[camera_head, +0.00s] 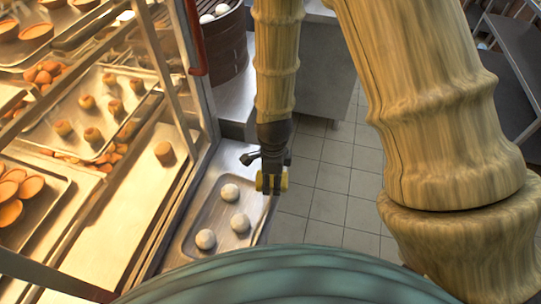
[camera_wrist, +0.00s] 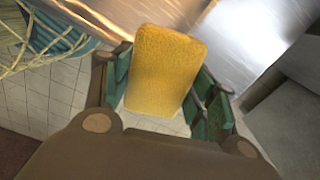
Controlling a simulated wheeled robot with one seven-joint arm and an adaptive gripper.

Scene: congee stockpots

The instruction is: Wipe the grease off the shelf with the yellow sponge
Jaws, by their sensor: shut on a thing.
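The yellow sponge (camera_wrist: 165,70) is upright between the green-padded fingers of my gripper (camera_wrist: 162,92) in the wrist view. My gripper (camera_head: 270,181) is shut on it, and in the head view only a bit of yellow (camera_head: 284,182) shows at the fingers. The gripper hangs at the right edge of a metal tray (camera_head: 262,214) holding several white buns. A metal shelf surface (camera_head: 110,212) lies inside the lit cabinet at left. A small brown round piece (camera_head: 164,152) sits there. I cannot make out grease clearly in either view.
Trays (camera_head: 62,152) of baked goods fill the cabinet at left. A red-handled glass door frame (camera_head: 196,110) stands between the cabinet and my arm. A steamer basket (camera_head: 222,50) stands on the counter behind. Tiled floor (camera_head: 325,190) lies open to the right, with dark shelving (camera_head: 505,90) beyond.

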